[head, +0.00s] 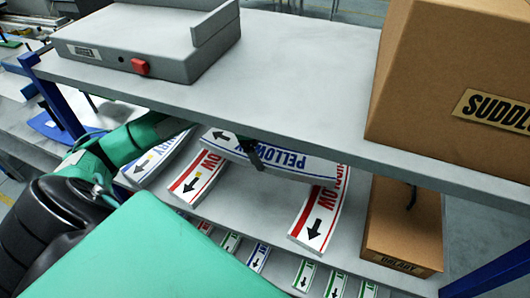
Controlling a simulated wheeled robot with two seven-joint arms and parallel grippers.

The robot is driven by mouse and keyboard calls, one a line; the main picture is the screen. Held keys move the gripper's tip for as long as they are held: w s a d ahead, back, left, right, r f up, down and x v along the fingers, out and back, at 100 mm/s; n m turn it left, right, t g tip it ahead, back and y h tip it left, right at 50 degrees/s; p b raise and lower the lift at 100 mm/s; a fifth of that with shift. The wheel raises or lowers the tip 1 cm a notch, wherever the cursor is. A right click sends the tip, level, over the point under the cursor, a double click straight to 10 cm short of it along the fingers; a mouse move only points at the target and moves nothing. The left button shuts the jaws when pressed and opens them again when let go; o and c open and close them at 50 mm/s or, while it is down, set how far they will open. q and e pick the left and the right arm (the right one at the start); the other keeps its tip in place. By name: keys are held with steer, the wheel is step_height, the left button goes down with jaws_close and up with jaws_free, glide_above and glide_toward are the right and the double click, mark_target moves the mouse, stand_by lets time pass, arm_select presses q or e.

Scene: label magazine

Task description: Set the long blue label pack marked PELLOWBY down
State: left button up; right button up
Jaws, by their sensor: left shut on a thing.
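The long PELLOWBY label pack (305,165) is white with blue lettering and a black arrow. It lies crosswise over the lower shelf, below the edge of the upper shelf, and covers parts of the red-marked packs. My left gripper (253,152) is shut on this pack, with a dark finger showing over its side. Most of that gripper is hidden under the upper shelf. Whether the pack touches the packs beneath it I cannot tell. My right gripper is not in view.
Red-marked packs stand at left (196,177) and right (320,215) on the lower shelf, with a blue-marked pack (152,165) further left. A brown box (402,230) is at right. The upper shelf (300,75) overhangs, bearing a grey device (150,40) and a SUDDL-marked carton (450,70).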

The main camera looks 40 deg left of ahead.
mark_target(261, 150)
arm_select(q)
step_height(261, 150, down, 3)
steer(key=shift+r+p, duration=0.15)
steer(key=shift+p, duration=0.5)
steer(key=shift+f, duration=0.2)
steer(key=shift+f, duration=0.1)
steer(key=shift+f+b, duration=0.35)
steer(key=shift+b, duration=0.35)
steer(key=o, duration=1.3)
steer(key=shift+o, duration=0.2)
steer(key=shift+r, duration=0.1)
